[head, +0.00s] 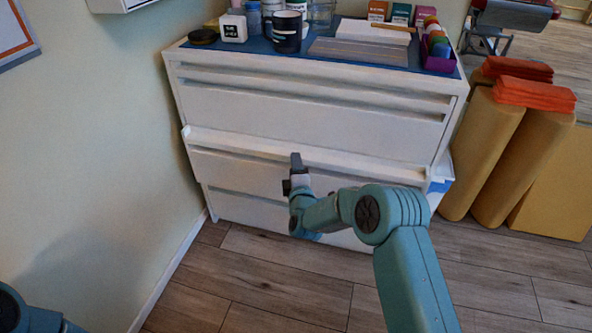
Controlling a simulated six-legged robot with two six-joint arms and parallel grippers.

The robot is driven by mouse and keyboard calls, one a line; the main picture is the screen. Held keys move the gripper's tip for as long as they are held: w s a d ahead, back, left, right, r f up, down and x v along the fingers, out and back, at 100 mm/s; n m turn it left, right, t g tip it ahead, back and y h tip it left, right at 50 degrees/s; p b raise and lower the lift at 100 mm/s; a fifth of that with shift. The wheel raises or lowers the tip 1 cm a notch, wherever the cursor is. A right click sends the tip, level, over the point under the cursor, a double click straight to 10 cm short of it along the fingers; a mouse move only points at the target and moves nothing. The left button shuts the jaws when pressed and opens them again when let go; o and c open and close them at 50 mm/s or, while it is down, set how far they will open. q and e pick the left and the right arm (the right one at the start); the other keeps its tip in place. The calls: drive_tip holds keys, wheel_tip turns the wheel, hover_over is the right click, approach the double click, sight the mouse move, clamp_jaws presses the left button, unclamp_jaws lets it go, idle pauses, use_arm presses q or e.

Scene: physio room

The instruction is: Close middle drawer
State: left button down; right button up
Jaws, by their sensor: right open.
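The white drawer chest (310,112) stands against the wall in the head view. Its middle drawer (232,165) juts out a little past the front above it, and its top edge shows as a pale ledge. My right gripper (297,168) is open and empty, in front of the middle drawer near its centre. I cannot tell whether its fingers touch the drawer front. My right arm hides part of the drawer's right side and the lower front. My left gripper is out of view; only a bit of my left arm shows at the bottom left.
Yellow bolsters (483,150) with folded orange towels (533,93) stand at right. The wooden floor (260,290) in front is clear.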

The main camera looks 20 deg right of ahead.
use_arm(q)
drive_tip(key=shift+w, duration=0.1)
use_arm(e)
drive_tip(key=shift+w, duration=0.2)
clamp_jaws()
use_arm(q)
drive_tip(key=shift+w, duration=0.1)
use_arm(e)
drive_tip(key=shift+w+d, duration=0.1)
drive_tip(key=shift+d, duration=0.05)
